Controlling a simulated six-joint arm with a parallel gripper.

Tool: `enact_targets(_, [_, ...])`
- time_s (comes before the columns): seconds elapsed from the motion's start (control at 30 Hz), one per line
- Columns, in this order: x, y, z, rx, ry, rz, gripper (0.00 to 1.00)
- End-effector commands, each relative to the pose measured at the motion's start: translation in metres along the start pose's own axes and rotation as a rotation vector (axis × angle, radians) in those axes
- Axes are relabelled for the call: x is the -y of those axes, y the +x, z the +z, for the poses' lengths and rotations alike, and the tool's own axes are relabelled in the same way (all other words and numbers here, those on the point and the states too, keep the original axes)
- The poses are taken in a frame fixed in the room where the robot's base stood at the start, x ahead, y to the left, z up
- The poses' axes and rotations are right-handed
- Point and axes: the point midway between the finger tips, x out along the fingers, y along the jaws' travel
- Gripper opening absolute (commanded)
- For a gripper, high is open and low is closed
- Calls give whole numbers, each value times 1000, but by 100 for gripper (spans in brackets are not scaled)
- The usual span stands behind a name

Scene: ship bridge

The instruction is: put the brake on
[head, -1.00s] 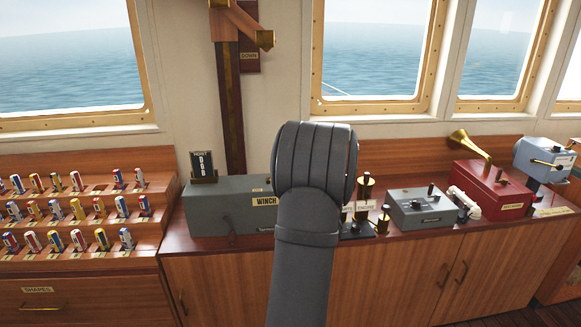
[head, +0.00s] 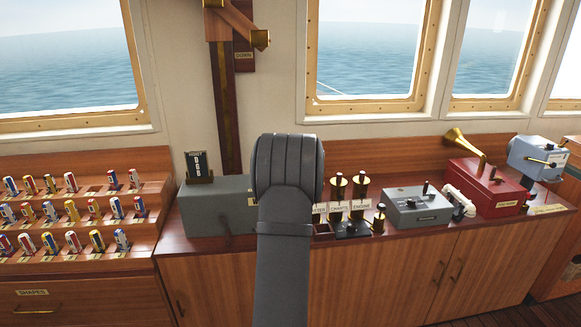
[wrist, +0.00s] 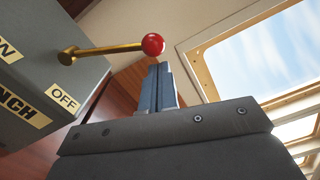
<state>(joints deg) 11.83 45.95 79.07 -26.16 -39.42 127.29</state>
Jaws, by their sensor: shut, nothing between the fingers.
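The grey winch box (head: 212,208) stands on the wooden counter in the head view, its right part hidden by my arm. In the wrist view the winch box (wrist: 50,85) fills the left side, with an "OFF" label (wrist: 62,97) and another label (wrist: 8,51) cut off at the edge. A brass lever (wrist: 105,50) with a red knob (wrist: 153,44) sticks out from the box to the right. My gripper (wrist: 160,68) is shut and empty, its fingertips just below the knob in that picture. I cannot tell whether they touch it. In the head view my arm hides the gripper.
Right of my arm stand small brass-handled controls (head: 350,208), a grey box (head: 418,205) and a red box (head: 485,190) with a brass horn. A wooden post (head: 226,110) rises behind the winch box.

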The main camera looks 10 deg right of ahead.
Motion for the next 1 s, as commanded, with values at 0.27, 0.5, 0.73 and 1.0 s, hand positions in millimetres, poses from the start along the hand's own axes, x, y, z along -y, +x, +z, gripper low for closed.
enact_targets(0.27, [0,0,1,-1,0,1,0])
enact_targets(0.5, [1,0,3,0,-18,2,0])
enact_targets(0.73, [2,0,7,0,-59,5,0])
enact_targets(1.0, [4,1,13,2,-109,9,0])
